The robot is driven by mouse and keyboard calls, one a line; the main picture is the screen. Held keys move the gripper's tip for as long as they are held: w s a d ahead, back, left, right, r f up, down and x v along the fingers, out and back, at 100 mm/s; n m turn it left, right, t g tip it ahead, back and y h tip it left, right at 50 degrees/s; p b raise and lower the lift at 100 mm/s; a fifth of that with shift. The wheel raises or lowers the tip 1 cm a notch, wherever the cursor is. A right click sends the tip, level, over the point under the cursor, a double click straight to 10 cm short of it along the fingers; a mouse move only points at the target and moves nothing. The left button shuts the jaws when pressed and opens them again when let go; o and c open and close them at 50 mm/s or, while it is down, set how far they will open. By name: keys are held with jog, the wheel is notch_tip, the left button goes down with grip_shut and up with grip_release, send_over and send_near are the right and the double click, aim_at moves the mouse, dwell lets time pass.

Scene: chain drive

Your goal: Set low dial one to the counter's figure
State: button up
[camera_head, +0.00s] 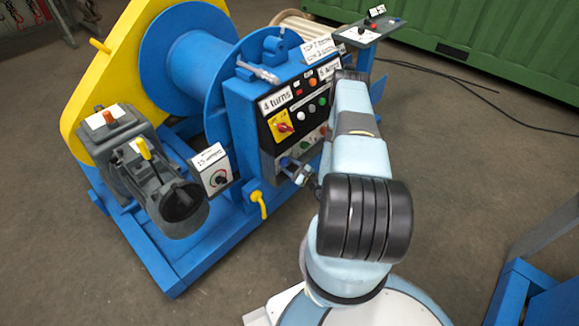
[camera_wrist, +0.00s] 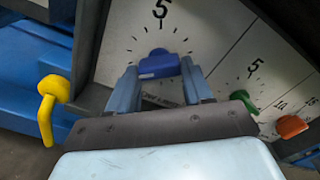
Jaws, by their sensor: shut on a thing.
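A blue dial knob (camera_wrist: 158,66) sits on a pale scale plate in the wrist view, with a 5 printed above it. My gripper (camera_wrist: 160,73) is shut on this knob, one finger on each side. The knob's pointer position is hard to make out. In the head view my gripper (camera_head: 296,170) is at the lower left of the control panel, largely hidden by my arm. A label reading "4 turns" (camera_head: 276,101) is on the panel's upper left.
A green knob (camera_wrist: 244,101) and an orange knob (camera_wrist: 291,126) lie to the right of the blue one. A yellow hooked handle (camera_wrist: 50,105) is at left. A red knob on a yellow plate (camera_head: 283,127) is above my gripper.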

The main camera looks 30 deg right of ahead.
jog(key=c, duration=0.4)
jog(key=shift+m, duration=0.5)
jog(key=m, duration=0.5)
jog(key=shift+m, duration=0.3)
jog(key=m, duration=0.4)
jog(key=shift+s, duration=0.1)
jog(key=m, duration=0.4)
jog(key=shift+m, duration=0.3)
jog(key=o, duration=1.1)
jog(key=shift+c, duration=0.2)
